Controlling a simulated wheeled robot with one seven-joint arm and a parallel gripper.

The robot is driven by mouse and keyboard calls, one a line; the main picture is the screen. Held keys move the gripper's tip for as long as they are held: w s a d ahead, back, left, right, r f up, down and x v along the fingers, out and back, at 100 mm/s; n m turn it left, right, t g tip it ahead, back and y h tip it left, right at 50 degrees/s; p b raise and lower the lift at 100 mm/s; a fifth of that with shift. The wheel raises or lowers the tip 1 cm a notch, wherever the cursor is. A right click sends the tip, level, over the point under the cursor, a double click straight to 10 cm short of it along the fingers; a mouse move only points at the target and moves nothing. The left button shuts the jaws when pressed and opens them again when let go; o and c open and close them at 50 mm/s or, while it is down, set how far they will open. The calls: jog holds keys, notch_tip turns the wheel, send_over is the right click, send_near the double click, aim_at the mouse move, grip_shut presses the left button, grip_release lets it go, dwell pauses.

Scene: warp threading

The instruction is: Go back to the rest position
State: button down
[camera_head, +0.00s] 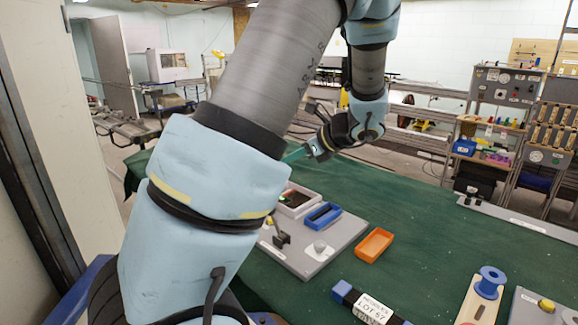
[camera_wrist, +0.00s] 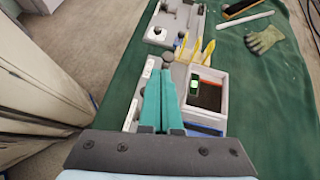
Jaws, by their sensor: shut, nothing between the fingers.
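My gripper (camera_wrist: 160,103) shows in the wrist view with its two teal fingers shut together and nothing between them. It is above the left edge of the table, over a grey board that holds a white-rimmed box (camera_wrist: 222,99) to the right of the fingers. In the head view my gripper (camera_head: 291,156) is partly hidden behind my own arm, raised above the far left part of the table.
A blue spool (camera_head: 489,283) stands at right. A glove (camera_wrist: 264,39) lies farther off.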

jog(key=s+a+f+n+g+h, duration=0.2)
jog(key=s+n, duration=0.6)
jog(key=n, duration=0.4)
jog(key=s+a+f+n+g+h, duration=0.3)
jog(key=s+a+n+h, duration=0.4)
jog(key=s+n, duration=0.2)
jog(key=n, duration=0.2)
jog(key=shift+s+f+n, duration=0.2)
jog(key=shift+f+n, duration=0.2)
